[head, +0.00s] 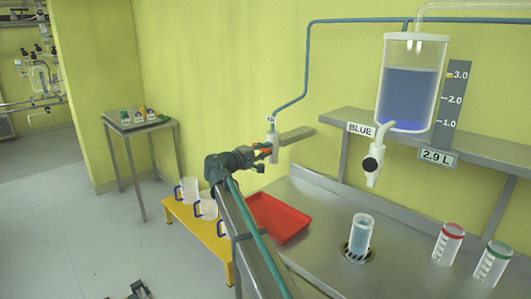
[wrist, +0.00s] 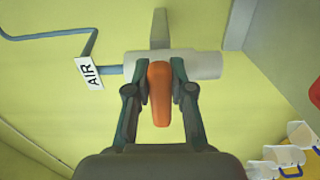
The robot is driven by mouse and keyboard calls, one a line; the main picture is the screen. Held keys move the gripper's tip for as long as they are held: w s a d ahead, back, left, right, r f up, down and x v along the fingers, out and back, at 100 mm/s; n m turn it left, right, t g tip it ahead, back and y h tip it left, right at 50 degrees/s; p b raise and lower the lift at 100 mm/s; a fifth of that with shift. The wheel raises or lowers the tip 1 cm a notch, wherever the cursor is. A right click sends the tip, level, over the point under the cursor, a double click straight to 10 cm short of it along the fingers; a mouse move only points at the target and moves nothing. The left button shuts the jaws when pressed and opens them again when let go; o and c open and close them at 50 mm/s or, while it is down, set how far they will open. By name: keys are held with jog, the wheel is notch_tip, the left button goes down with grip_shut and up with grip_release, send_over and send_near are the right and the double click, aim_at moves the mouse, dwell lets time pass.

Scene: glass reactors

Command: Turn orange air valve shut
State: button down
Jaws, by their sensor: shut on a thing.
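The orange air valve handle (wrist: 159,95) sits in the middle of the wrist view, on a pale cylindrical valve body (wrist: 205,65). My gripper (wrist: 160,88) has one finger on each side of the handle and is shut on it. An "AIR" label (wrist: 89,74) hangs at the blue pipe left of the valve. In the head view, my gripper (head: 262,150) reaches the valve body (head: 272,147) at the wall. The orange handle there is small and partly hidden by my gripper.
A blue pipe (head: 306,60) runs along the wall to a tank of blue liquid (head: 408,95). A shelf (head: 420,145) is at the right. Below are a red tray (head: 278,218), a cylinder (head: 359,238) and an orange bench (head: 205,229) with several jugs.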

jog(key=shift+w+a, duration=0.1)
jog(key=c, duration=1)
grip_release()
jog(key=v, duration=1.2)
